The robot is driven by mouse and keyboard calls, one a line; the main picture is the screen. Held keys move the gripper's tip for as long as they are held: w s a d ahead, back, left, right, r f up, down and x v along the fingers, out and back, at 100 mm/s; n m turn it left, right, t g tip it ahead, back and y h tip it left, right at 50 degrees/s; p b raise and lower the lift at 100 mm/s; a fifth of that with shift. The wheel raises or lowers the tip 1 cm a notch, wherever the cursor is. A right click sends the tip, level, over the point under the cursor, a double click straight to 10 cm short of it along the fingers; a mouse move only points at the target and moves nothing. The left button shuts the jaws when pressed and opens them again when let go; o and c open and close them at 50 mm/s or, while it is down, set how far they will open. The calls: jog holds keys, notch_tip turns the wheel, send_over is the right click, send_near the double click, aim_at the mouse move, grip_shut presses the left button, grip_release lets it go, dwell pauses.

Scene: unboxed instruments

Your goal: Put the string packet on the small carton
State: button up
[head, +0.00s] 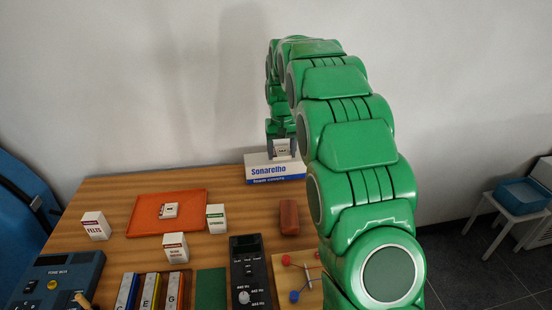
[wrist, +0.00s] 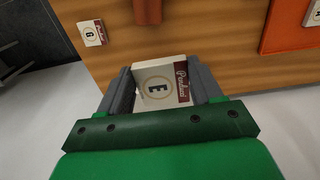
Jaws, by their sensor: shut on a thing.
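My gripper (head: 283,146) is at the back of the table, shut on a small white packet with a dark red band and a letter E; the packet (wrist: 166,84) sits between both fingers in the wrist view. In the head view, a white and blue carton labelled Sonarelho (head: 275,172) lies at the table's far edge, just below the held packet in the picture. I cannot tell whether the packet touches it. The wrist view does not clearly show this carton.
An orange tray (head: 142,226) holds a small white item. Small white boxes (head: 95,226) (head: 175,248) (head: 216,218) stand around it. A red-brown block (head: 289,217), a dark meter (head: 247,268) and a blue device (head: 55,278) are nearer. Another packet (wrist: 92,32) shows in the wrist view.

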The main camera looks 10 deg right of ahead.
jog(key=shift+d+r, duration=0.25)
jog(key=shift+d, duration=0.35)
jog(key=shift+w+f, duration=0.1)
jog(key=shift+w, duration=0.2)
jog(key=w+f, duration=0.4)
jog(key=w, duration=0.4)
send_over(276, 166)
jog(key=s, duration=0.1)
jog(key=shift+d+f, duration=0.25)
jog(key=shift+f, duration=1)
jog(key=shift+d+f, duration=0.2)
jog(key=shift+f, duration=1)
jog(key=shift+w+f, duration=0.1)
jog(key=shift+w+f, duration=0.15)
jog(key=shift+f, duration=0.75)
jog(key=shift+w+f, duration=0.1)
jog(key=shift+f, duration=0.8)
